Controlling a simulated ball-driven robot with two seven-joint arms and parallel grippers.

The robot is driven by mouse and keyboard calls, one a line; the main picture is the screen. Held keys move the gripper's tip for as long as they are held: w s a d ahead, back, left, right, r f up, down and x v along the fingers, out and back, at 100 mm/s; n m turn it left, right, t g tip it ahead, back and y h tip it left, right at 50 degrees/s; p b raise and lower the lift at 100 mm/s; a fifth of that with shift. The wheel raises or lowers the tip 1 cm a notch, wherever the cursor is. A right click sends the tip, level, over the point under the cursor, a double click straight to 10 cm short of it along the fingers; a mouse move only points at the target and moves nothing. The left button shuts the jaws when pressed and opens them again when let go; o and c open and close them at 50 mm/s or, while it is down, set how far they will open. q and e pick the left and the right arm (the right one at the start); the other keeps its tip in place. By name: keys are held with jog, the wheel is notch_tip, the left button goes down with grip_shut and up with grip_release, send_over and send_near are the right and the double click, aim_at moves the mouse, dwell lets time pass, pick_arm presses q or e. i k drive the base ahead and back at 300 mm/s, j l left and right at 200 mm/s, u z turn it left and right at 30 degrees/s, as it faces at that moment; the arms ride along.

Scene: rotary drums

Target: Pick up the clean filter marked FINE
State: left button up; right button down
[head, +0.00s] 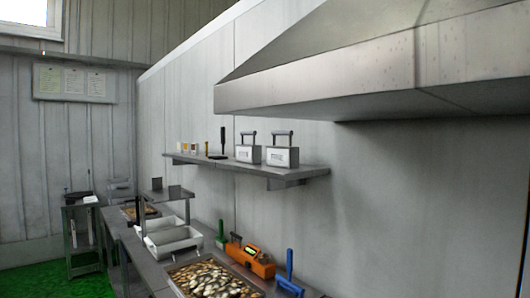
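Two pale box-like blocks with dark top handles stand upright on the wall shelf, a left block (247,154) and a right block (283,156). Each has dark lettering on its front, too small to read surely, so I cannot tell which is marked FINE. They look like the filters. Neither of my grippers shows in the head view.
The shelf (308,173) also holds a dark upright tool (222,142) and small items. A large metal hood (360,70) hangs above right. Below, a bench carries white trays (174,242), a tray of shell-like pieces (215,279), an orange device (250,258) and a blue-handled tool (289,275).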

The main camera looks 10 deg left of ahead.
aim_at(284, 157)
jog(key=i+j, duration=0.15)
jog(key=i, duration=0.2)
jog(key=z, duration=0.4)
jog(key=j+z, duration=0.15)
jog(key=z, duration=0.25)
jog(key=j+z, duration=0.1)
jog(key=z, duration=0.35)
jog(key=j+z, duration=0.1)
jog(key=z, duration=0.3)
jog(key=k+j+z, duration=0.1)
jog(key=j+z, duration=0.25)
jog(key=k+j+z, duration=0.2)
jog(key=j+z, duration=0.15)
jog(key=j, duration=0.2)
jog(key=k+j+z, duration=0.2)
jog(key=j+z, duration=0.15)
jog(key=k+j+z, duration=0.35)
jog(key=i+j, duration=0.1)
